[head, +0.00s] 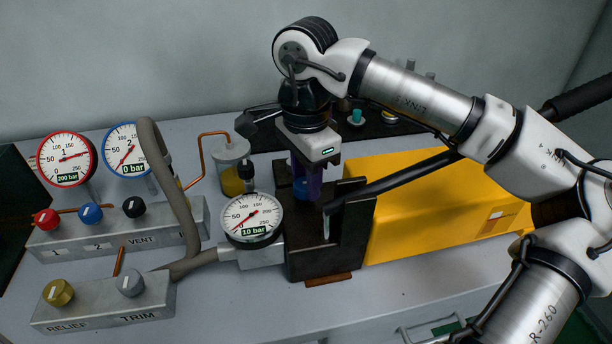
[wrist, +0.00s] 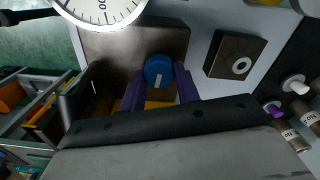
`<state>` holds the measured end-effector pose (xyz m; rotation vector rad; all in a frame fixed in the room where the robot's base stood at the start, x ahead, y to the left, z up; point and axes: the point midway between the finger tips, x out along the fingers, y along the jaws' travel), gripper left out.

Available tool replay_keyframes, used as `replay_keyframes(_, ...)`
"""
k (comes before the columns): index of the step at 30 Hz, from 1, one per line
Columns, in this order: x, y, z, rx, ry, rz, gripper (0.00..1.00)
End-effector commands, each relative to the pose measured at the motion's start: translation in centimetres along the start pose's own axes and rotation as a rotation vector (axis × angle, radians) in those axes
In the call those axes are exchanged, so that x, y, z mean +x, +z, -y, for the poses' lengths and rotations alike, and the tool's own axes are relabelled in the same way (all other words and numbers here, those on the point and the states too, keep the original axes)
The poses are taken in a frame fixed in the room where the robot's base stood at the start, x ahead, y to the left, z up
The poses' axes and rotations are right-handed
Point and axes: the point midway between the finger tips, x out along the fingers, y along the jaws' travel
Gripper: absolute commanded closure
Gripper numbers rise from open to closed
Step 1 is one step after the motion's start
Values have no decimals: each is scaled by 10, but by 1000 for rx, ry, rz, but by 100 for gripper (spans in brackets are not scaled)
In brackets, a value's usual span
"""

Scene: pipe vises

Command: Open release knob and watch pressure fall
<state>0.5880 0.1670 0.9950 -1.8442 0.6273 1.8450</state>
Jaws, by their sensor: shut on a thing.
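My gripper (head: 306,178) has purple fingers and points down into the dark pump block (head: 310,262). It is shut on a blue knob (head: 300,188). In the wrist view the blue knob (wrist: 157,68), with a white mark on its top, sits between the purple fingers of my gripper (wrist: 160,84). The pressure gauge (head: 252,218) in front of the block reads 10 bar, its needle low on the dial. Part of a white dial (wrist: 105,8) shows at the top of the wrist view, its digital readout out of frame.
Left stand gauge 1 (head: 67,159), reading 200 bar, and gauge 2 (head: 126,150), reading 0 bar. Manifolds carry red, blue and black knobs (head: 133,207) and RELIEF and TRIM knobs (head: 130,283). A grey hose (head: 170,180), a black lever (head: 400,178) and a yellow body (head: 420,215) crowd the block.

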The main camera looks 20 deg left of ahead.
Motion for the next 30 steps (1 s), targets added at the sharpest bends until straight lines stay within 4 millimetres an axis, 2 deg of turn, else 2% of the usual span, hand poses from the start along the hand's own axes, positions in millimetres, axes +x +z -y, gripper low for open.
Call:
replay_keyframes(7,-1,0,0,2,-2,0,91)
replay_keyframes(8,-1,0,0,2,-2,0,66)
replay_keyframes(12,-1,0,0,2,-2,0,47)
replay_keyframes(23,-4,0,0,2,-2,-1,46)
replay_keyframes(26,-16,0,1,2,-3,-2,46)
replay_keyframes(30,-44,0,1,2,-3,-2,46)
